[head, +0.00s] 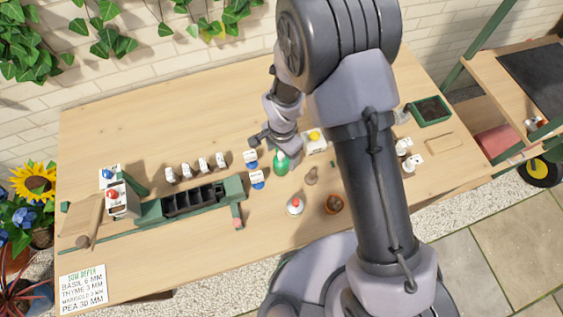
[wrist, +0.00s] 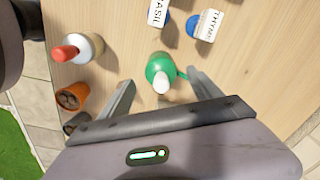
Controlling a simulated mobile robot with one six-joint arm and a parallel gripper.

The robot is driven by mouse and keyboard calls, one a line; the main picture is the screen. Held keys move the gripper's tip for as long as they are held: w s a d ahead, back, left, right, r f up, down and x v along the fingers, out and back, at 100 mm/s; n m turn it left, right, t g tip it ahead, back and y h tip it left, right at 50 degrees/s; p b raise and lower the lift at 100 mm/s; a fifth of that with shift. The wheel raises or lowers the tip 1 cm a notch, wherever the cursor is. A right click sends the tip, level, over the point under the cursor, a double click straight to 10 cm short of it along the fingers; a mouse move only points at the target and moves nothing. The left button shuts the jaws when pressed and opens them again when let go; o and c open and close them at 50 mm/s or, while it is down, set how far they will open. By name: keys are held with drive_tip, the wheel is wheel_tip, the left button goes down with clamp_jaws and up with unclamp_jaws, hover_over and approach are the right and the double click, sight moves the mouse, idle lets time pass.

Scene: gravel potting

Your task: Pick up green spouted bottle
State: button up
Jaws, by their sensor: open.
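The green spouted bottle (head: 282,164) stands on the wooden table below my gripper (head: 266,143). In the wrist view, the green bottle (wrist: 158,66) shows from above, with a pale spout tip pointing toward my gripper (wrist: 161,78). The two fingers are spread wide, one on each side of the bottle. Nothing is held between them. I cannot tell whether the right finger touches the bottle's green side part. My arm hides part of the table in the head view.
A white bottle with a red cap (head: 295,206) and a terracotta pot (head: 334,204) stand nearer the front edge. A black seed tray (head: 192,200) lies to the left.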

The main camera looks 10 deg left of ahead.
wheel_tip(320, 180, down, 4)
drive_tip(key=shift+r, duration=0.3)
clamp_jaws()
wheel_tip(320, 180, up, 10)
drive_tip(key=shift+r+p, duration=0.1)
drive_tip(key=shift+p, duration=0.75)
